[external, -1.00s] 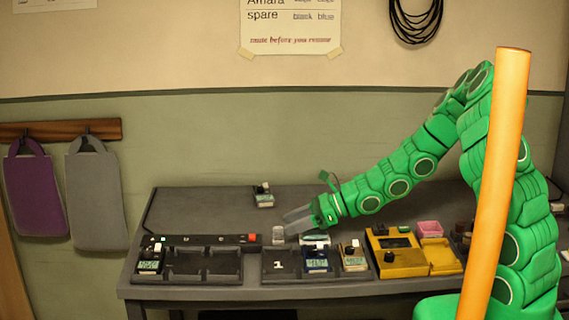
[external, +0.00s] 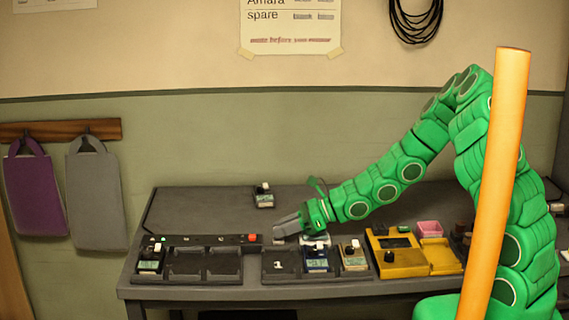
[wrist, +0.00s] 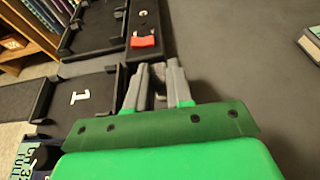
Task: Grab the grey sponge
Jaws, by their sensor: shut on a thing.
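My gripper (external: 283,228) is low over the back edge of the grey tray marked 1 (external: 280,266). Its grey fingers point left and are close together. In the wrist view my gripper (wrist: 158,72) is shut on a small grey piece, the grey sponge (wrist: 159,100), which shows only as a sliver between the fingers. The fingers hide most of it, and in the external view I cannot make it out apart from them. I cannot tell whether it touches the table.
A black bar with a red button (external: 252,238) lies just left of the fingers. A yellow unit (external: 390,252) and pink box (external: 429,228) are further right. The back of the table is mostly clear.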

